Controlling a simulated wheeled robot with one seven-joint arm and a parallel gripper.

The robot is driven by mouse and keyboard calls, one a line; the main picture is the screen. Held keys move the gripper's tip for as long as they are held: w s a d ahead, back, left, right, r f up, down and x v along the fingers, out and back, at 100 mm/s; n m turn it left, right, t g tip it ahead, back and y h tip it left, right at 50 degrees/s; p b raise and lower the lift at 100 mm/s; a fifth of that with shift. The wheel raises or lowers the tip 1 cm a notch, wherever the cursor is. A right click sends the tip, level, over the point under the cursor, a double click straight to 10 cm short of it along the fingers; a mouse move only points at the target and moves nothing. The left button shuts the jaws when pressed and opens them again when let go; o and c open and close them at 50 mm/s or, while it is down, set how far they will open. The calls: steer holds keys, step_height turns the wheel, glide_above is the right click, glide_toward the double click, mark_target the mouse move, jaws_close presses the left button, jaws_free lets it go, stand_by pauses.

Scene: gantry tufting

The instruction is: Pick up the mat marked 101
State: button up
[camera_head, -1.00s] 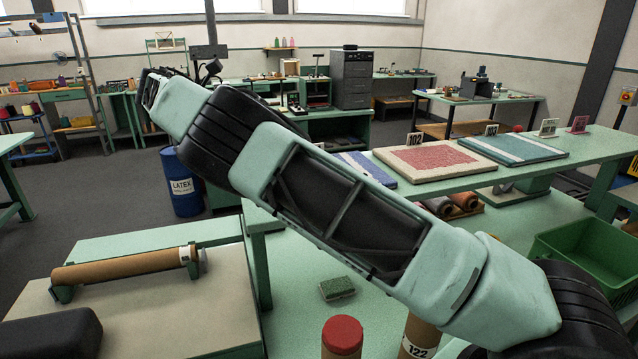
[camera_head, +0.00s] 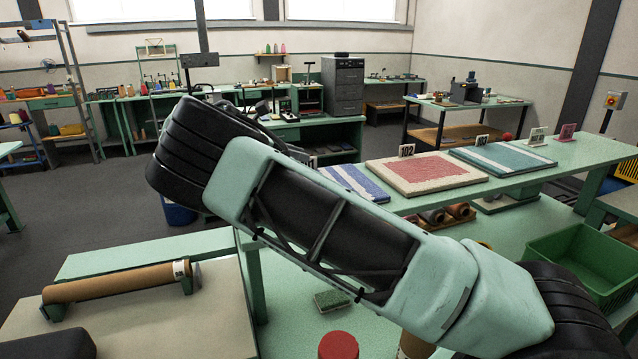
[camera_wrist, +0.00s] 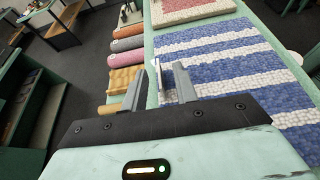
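A blue-and-white striped mat (camera_head: 356,181) lies flat on the green bench, left of the red-and-white mat marked 102; its number card is mostly hidden behind my arm. In the wrist view the striped mat (camera_wrist: 222,55) lies just ahead and to the right of my gripper (camera_wrist: 160,72). My gripper is open, with nothing seen held. Its fingers appear over the bench edge beside the mat. A thin white card (camera_wrist: 158,76) shows between the fingers, its number unreadable. In the head view my gripper is hidden behind my arm.
The mat marked 102 (camera_head: 425,173) and a green-and-white mat (camera_head: 503,158) lie further right on the bench. Rolled pieces (camera_wrist: 127,45) sit below the bench edge. A green crate (camera_head: 582,262) stands at right. A brown roll (camera_head: 118,284) rests at front left.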

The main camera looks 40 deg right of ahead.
mark_target(314, 159)
steer(key=p+x, duration=0.3)
steer(key=x, duration=0.2)
steer(key=shift+w+f+p, duration=0.1)
steer(key=shift+w+p, duration=0.05)
steer(key=shift+p, duration=0.15)
steer(key=shift+d+f, duration=0.2)
steer(key=shift+d, duration=0.05)
jaws_close()
